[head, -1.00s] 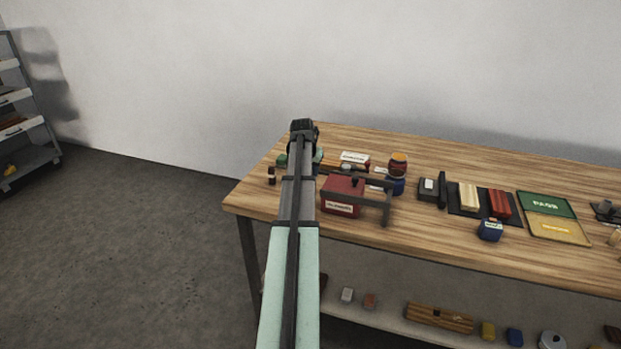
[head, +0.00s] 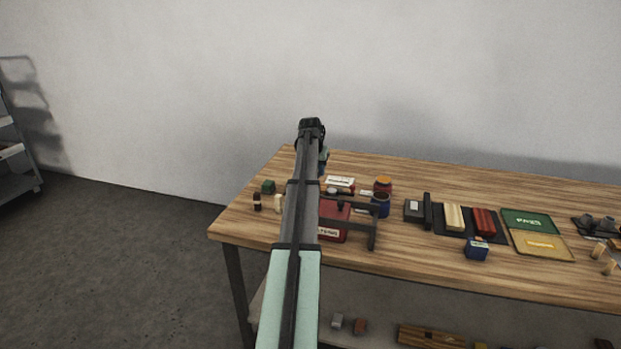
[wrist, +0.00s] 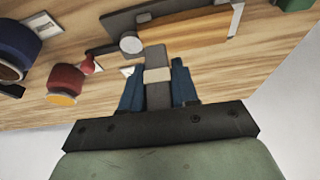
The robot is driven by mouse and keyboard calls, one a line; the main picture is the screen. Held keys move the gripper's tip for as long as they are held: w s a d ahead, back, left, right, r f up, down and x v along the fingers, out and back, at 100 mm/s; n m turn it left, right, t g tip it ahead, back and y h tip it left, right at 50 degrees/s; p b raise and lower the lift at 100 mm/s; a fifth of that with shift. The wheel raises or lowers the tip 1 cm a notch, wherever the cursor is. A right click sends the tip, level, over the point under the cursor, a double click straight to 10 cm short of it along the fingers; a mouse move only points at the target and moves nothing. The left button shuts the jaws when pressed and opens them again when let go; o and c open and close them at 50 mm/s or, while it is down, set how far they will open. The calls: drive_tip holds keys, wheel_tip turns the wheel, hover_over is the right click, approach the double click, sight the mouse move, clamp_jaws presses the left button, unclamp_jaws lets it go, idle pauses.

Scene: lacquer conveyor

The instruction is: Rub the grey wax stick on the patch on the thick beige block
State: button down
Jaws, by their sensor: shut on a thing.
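My gripper (wrist: 157,88) is shut on the grey wax stick (wrist: 157,95), which has a pale beige band around it and stands between the two blue fingers in the wrist view. In the head view my arm reaches over the left part of the table; its far end hides the fingers and the stick. A beige block (head: 453,218) lies on a dark mat right of the middle in the head view, well to the right of my gripper. It looks like the task's block, but its patch cannot be made out. The wrist view does not clearly show this block.
A red box (head: 333,219) and a dark stand (head: 372,230) are beside my arm. A red block (head: 484,222), blue box (head: 477,249) and green-and-yellow tray (head: 541,245) are farther right.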

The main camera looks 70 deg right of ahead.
drive_tip(key=w+d+r+n+t+y, duration=0.15)
drive_tip(key=w+n, duration=0.25)
drive_tip(key=n, duration=0.5)
drive_tip(key=w+d+n+t+y, duration=0.3)
drive_tip(key=n, duration=0.7)
drive_tip(key=shift+f, duration=3.35)
drive_tip(key=shift+s+f, duration=0.5)
drive_tip(key=shift+s, duration=2.7)
drive_tip(key=shift+w, duration=3.15)
drive_tip(key=shift+w+r, duration=0.1)
drive_tip(key=shift+r, duration=0.1)
wheel_tip(320, 180, up, 8)
drive_tip(key=shift+f, duration=0.15)
